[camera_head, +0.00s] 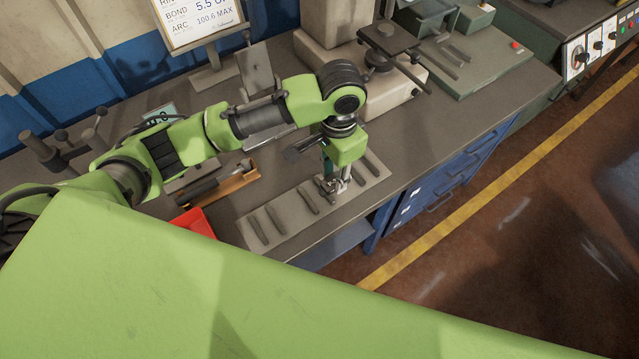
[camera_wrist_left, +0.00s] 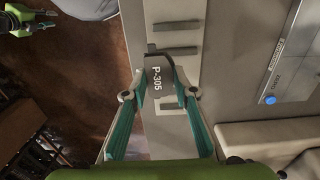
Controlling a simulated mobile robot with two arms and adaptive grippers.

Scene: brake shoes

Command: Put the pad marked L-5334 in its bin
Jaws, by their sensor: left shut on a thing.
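My left gripper (camera_head: 333,186) points down over the light grey strip (camera_head: 290,238) near the bench's front edge, and its fingers are shut on a grey pad. In the left wrist view the grey pad (camera_wrist_left: 158,88) shows between the fingertips with the marking P-305. I cannot see the marking L-5334 anywhere. Several dark grey pads (camera_head: 306,197) lie in a row on the strip, some left and some right of the gripper; their markings are too small to read. A red bin (camera_head: 195,222) stands left of the strip, partly hidden by my body.
A wooden tray (camera_head: 237,184) with a dark tool lies behind the strip. A metal stand (camera_head: 388,45) and a grey-green board (camera_head: 470,55) with more dark pieces stand at the back right. A sign (camera_head: 197,18) stands at the back left. The bench right of the strip is clear.

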